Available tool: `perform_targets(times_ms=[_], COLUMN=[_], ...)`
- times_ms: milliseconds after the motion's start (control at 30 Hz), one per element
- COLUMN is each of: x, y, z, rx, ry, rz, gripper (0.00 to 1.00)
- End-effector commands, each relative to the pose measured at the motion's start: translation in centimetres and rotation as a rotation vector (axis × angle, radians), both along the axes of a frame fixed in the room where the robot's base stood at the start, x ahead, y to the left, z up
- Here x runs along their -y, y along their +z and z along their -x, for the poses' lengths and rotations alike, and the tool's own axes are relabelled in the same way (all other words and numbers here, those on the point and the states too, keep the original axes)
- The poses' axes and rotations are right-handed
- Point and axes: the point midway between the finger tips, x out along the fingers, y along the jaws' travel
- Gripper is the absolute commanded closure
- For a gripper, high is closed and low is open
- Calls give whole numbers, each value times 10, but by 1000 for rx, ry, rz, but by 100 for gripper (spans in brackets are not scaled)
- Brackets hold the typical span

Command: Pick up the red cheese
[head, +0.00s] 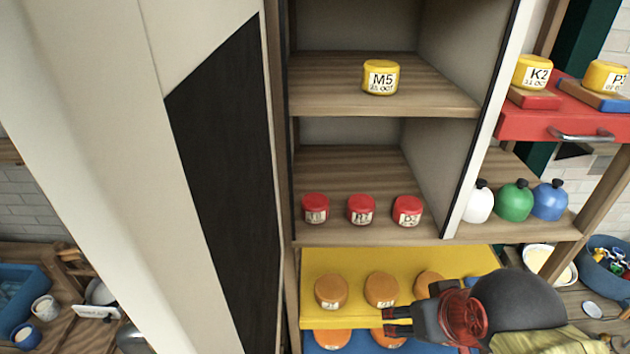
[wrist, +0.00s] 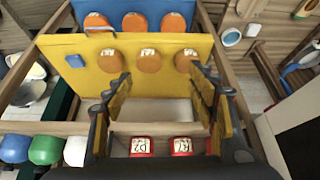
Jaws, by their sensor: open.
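Three red cheeses stand in a row on the lower wooden shelf (head: 350,234) in the head view: a left one (head: 315,208), a middle one (head: 361,210) and a right one (head: 407,211), all with pale labels. Two show near the bottom of the wrist view, one labelled D (wrist: 140,147) and one labelled R (wrist: 181,147); the third is not visible there. My gripper (head: 388,322) is open and empty, in front of and lower in the picture than the red cheeses, over the yellow board. Its spread fingers also show in the wrist view (wrist: 160,82).
The yellow board (head: 470,258) holds orange cheeses (head: 331,291); a blue board (head: 312,350) with more lies below. A yellow M5 cheese (head: 380,77) stands on the shelf above. The cabinet's upright divider (head: 487,120) is right of the red row, with coloured jars (head: 514,202) beyond it.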

Motion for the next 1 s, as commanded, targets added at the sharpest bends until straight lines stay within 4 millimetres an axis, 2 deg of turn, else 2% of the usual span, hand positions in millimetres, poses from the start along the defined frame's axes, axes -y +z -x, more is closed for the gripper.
perform_targets(times_ms=[33, 167, 233, 300, 400, 700, 833, 1000], x=[-2, -8, -14, -25, -43, -110, -130, -140], y=[20, 50, 67, 87, 99, 110, 109, 103], z=[-4, -18, -31, -54, -88, -195, -221, -234], rx=[-1, -3, -4, -4, -3, 14, 24, 26], ry=[9, 43, 73, 124, 201, 435, 497, 523], rz=[0, 0, -1, -2, -2, -7, -8, -8], gripper=[43, 43, 43, 43, 43, 43, 43, 43])
